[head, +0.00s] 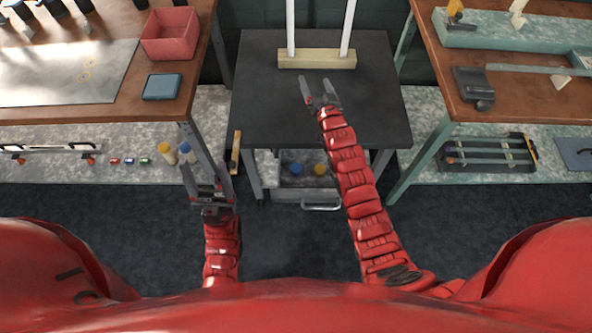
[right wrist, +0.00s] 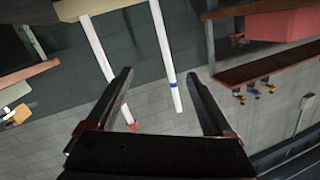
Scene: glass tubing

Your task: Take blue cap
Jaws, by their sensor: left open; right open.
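A blue round cap (head: 296,169) sits in an open drawer (head: 322,205) under the dark table, beside a yellow cap (head: 320,169). My right gripper (head: 317,91) is open and empty over the tabletop, in front of a wooden block (head: 316,59) holding two upright white tubes (head: 290,25). The right wrist view shows its open fingers (right wrist: 160,76) and the two tubes; one tube has a blue band (right wrist: 173,85). My left gripper (head: 206,172) is open and empty, low and left of the drawer.
The dark table (head: 260,105) is otherwise clear. The left bench (head: 120,105) holds a pink bin (head: 168,45) and a blue-grey box (head: 161,87). A rack of tubes (head: 488,151) lies on the right bench's lower shelf.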

